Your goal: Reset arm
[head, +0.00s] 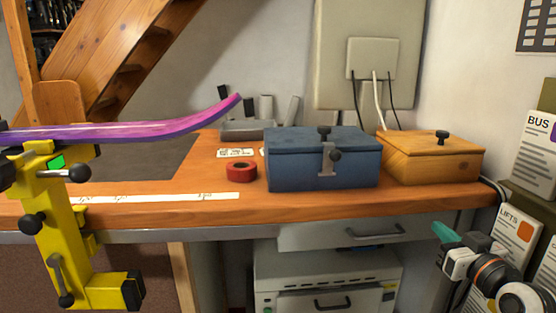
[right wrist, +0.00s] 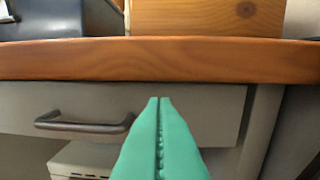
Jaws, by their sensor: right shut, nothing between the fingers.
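My right gripper (head: 446,234) has green fingers and is at the lower right in the head view, in front of the bench and below its top. In the right wrist view its fingers (right wrist: 160,105) are pressed together with nothing between them, pointing at the bench's front edge. My left gripper does not show in the head view. The wooden bench (head: 420,205) spans the middle of the head view.
A blue box (head: 290,172) and a wooden box (head: 430,168) stand on the bench. A red tape roll (head: 242,173) lies left of them. A purple ski (head: 130,131) rests on a yellow vise (head: 60,230) at left. A drawer (head: 310,237) is under the top.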

